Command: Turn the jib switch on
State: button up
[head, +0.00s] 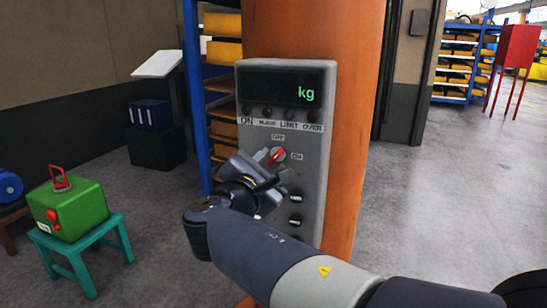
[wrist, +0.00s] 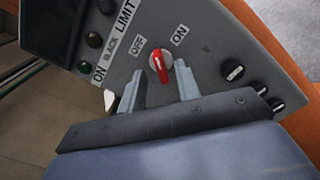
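The jib switch is a red rotary knob (head: 277,155) on a grey control panel (head: 228,110), between the labels OFF and ON. It also shows in the wrist view (wrist: 160,67). Its bar appears to slant between the two labels; I cannot tell its exact setting. My gripper (head: 262,170) is in front of the panel, just below and left of the knob in the head view. In the wrist view its two fingers (wrist: 159,76) are apart, with the knob visible between their tips. I cannot tell whether they touch it.
The panel is on an orange column (head: 345,120). Its display (head: 285,90) shows green "kg", with several lamps below. Black knobs (wrist: 233,70) sit beside the switch.

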aim_at(276, 156)
jog(key=shift+x, duration=1.4)
jog(key=shift+c, duration=0.2)
grip_shut()
